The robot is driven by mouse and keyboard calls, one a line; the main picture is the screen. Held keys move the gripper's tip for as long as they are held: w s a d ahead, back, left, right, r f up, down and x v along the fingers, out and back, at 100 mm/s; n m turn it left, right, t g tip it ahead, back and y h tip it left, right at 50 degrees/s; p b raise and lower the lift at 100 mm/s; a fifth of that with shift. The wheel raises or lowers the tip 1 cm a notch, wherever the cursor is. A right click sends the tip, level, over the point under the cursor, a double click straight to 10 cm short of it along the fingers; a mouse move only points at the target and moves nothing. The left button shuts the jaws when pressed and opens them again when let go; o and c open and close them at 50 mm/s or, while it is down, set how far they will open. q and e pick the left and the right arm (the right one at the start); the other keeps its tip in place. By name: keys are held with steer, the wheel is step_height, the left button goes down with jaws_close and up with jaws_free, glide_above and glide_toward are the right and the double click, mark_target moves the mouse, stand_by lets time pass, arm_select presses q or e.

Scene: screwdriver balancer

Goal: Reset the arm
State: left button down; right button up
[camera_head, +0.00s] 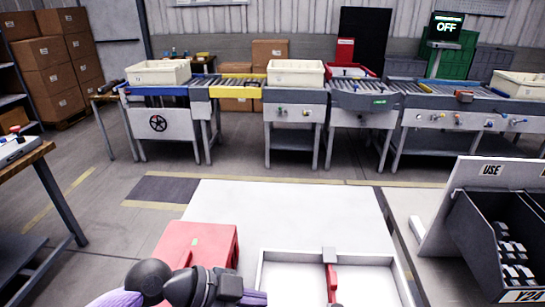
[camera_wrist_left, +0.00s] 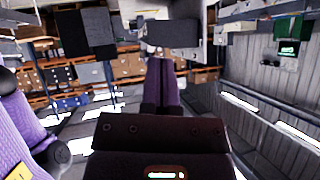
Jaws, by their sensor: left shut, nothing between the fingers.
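My left gripper (camera_head: 256,298) is low in the head view, with its dark body and purple fingers in front of a red box and at the left side of a white tray. In the left wrist view its two purple fingers (camera_wrist_left: 161,85) lie together, shut, with nothing between them. Part of my purple and black arm shows at the bottom of the head view. My right gripper is not in view.
The red box (camera_head: 200,240) stands on the white table (camera_head: 290,215). The white tray (camera_head: 380,261) holds a red-handled item (camera_head: 331,280) with a grey block. A dark bin rack (camera_head: 475,235) stands at right. The table's middle is clear. Conveyors (camera_head: 300,98) run behind.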

arm_select(q)
steer(key=d+r+n+t+h, duration=0.25)
steer(key=r+t+h, duration=0.25)
steer(key=r+t, duration=0.3)
steer(key=w+a+r+n+t+y, duration=0.3)
steer(key=a+n+t+y, duration=0.1)
steer(key=n+t, duration=0.3)
steer(key=s+a+f+n+y, duration=0.1)
steer(key=a+f+n+y, duration=0.7)
steer(key=y, duration=0.5)
steer(key=s+a+f+g, duration=0.1)
steer(key=s+f+g, duration=0.55)
steer(key=s, duration=0.25)
steer(key=s+a+f+g, duration=0.1)
steer(key=s+f+g, duration=0.4)
steer(key=s+g, duration=0.3)
steer(key=s+f+m+g+b, duration=0.1)
steer(key=s+f+b, duration=0.1)
steer(key=f, duration=1)
steer(key=s+f+b, duration=0.2)
steer(key=s+f, duration=0.1)
steer(key=f, duration=1)
steer(key=s+a+f+g+b, duration=0.1)
steer(key=s+a+f+b, duration=0.2)
steer(key=s+f, duration=0.8)
steer(key=shift+s+m, duration=0.2)
steer(key=shift+m, duration=0.15)
steer(key=shift+a, duration=0.1)
